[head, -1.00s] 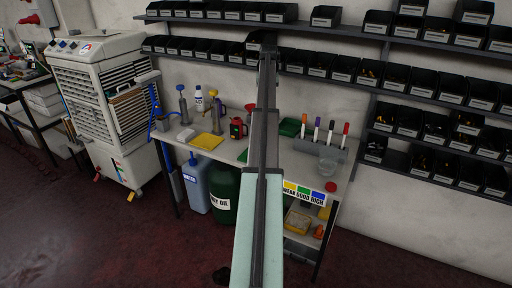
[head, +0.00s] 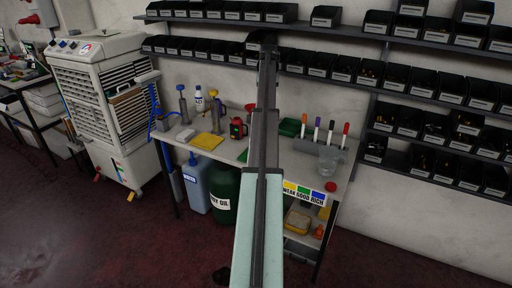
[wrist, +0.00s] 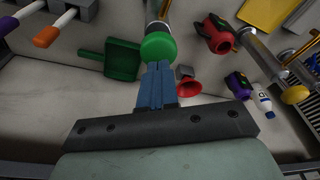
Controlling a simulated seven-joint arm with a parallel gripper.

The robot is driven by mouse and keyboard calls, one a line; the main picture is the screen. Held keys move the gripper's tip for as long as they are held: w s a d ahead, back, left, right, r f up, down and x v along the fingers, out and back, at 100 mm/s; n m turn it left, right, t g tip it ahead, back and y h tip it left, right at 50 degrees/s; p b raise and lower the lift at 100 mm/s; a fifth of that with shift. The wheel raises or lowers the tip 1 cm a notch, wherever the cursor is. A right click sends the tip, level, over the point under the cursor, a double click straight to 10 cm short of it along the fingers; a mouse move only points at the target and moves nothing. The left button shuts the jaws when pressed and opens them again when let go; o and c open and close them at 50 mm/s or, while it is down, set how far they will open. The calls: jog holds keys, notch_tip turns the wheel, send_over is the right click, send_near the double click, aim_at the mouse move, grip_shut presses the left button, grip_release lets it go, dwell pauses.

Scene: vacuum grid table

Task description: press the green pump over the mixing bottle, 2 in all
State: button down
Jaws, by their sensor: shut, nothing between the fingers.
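The green pump's round green knob (wrist: 158,47) shows in the wrist view on top of a metal pump body (wrist: 153,10). My gripper (wrist: 158,66), with blue fingers, is shut and empty, its tips right at the knob's edge; I cannot tell whether they touch it. In the head view my arm hides the green pump and the gripper. I cannot make out a mixing bottle under the pump in either view.
A yellow-topped pump (wrist: 296,95), a red pot (wrist: 214,32), a red funnel (wrist: 188,87) and a green scoop-like thing (wrist: 108,60) stand nearby. In the head view, a blue-topped pump (head: 182,104) and marker pens (head: 317,133) are on the bench, below shelves of black bins.

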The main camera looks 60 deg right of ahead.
jog(key=shift+f, duration=0.15)
jog(key=shift+f, duration=1.7)
jog(key=shift+r, duration=0.2)
jog(key=shift+d+v, duration=0.15)
jog(key=shift+v, duration=0.65)
jog(key=shift+d+v, duration=0.15)
jog(key=shift+v, duration=0.65)
jog(key=shift+w+f, duration=0.15)
jog(key=shift+f, duration=0.1)
jog(key=shift+f, duration=0.4)
